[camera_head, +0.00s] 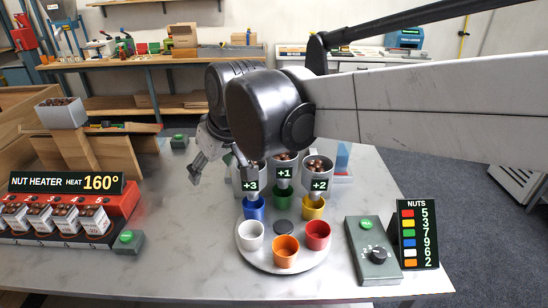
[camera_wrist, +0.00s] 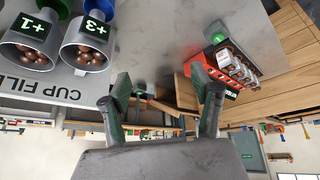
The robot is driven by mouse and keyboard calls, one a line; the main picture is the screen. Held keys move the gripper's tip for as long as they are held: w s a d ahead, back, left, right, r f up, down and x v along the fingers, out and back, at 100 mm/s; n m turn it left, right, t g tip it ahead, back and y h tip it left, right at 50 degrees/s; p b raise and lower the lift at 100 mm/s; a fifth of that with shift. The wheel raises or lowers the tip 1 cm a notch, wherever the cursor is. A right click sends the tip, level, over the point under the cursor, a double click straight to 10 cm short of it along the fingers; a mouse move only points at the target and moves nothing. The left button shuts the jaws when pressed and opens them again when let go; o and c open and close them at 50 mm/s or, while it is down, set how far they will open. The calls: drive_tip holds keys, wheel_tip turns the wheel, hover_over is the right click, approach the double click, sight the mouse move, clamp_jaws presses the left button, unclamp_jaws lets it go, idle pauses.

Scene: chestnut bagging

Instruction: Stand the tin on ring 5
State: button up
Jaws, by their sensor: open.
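The red nut heater (camera_head: 75,232) stands at the left of the table, its sign reading "HEAT 160°". The heater (camera_wrist: 201,72) and tins (camera_wrist: 238,67) also show at the upper right of the wrist view. My gripper (camera_head: 221,176) is open and empty above the table, right of the heater. In the wrist view its fingers (camera_wrist: 163,98) are spread with no tin between them.
Three nut dispensers (camera_head: 317,172) marked +3, +1 and +2 stand right of my gripper. Coloured cups (camera_head: 285,249) stand on a round white tray (camera_head: 282,271) in front. A control box (camera_head: 372,250) and nuts sign (camera_head: 418,235) are at right.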

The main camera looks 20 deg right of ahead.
drive_tip(key=s+d+f+m+h, duration=0.1)
drive_tip(key=s+d+f+m, duration=0.1)
drive_tip(key=s+d, duration=0.3)
drive_tip(key=s+d+f+m+t+h, duration=0.1)
drive_tip(key=s+d, duration=0.4)
drive_tip(key=s, duration=0.5)
wheel_tip(320, 180, down, 3)
drive_tip(key=shift+r+m+t, duration=0.15)
drive_tip(key=shift+m+t, duration=0.15)
drive_tip(key=shift+m, duration=0.5)
drive_tip(key=shift+d, duration=0.1)
